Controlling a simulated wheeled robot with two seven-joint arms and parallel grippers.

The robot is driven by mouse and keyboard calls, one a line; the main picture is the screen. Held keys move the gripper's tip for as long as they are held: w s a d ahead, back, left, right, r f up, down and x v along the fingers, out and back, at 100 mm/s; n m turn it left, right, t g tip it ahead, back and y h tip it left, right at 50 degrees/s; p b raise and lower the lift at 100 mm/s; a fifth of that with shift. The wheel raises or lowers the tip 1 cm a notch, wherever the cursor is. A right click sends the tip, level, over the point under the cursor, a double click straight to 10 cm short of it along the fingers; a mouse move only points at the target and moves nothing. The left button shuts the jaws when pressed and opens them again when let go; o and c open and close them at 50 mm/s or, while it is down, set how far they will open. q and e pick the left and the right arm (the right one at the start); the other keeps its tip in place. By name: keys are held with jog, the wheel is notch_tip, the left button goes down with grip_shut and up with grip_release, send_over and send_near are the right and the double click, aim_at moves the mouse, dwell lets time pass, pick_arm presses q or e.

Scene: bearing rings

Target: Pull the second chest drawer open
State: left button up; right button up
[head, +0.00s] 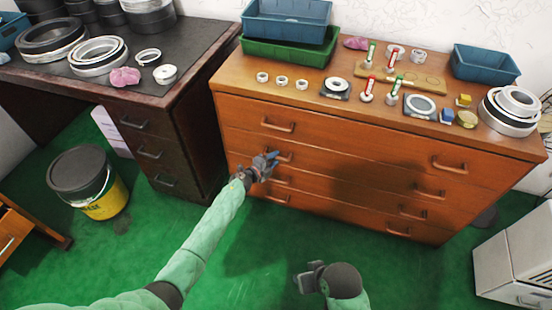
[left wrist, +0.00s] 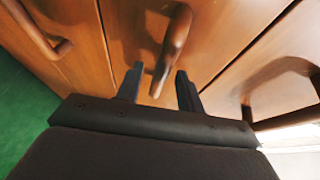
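The wooden chest (head: 340,139) stands against the wall, with four rows of drawers that look shut. The second drawer (head: 350,172) has a left handle (head: 286,156) and a right handle (head: 430,191). My left gripper (head: 272,158) is at the second drawer's left handle and partly covers it. In the left wrist view, my left gripper (left wrist: 159,82) is open, its fingers on either side of a wooden handle (left wrist: 173,48), with gaps on both sides. My right gripper (head: 303,282) is low in front, away from the chest; its fingers are unclear.
Bearing rings (head: 510,110), trays and small parts cover the chest top. A dark desk (head: 165,110) stands left, with a yellow bucket (head: 88,182) before it. A white cabinet (head: 515,255) is at the right. Green floor before the chest is clear.

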pick_arm(q)
jog(key=shift+x, duration=0.9)
pick_arm(e)
jog(key=shift+a+f, duration=0.1)
jog(key=shift+f, duration=0.05)
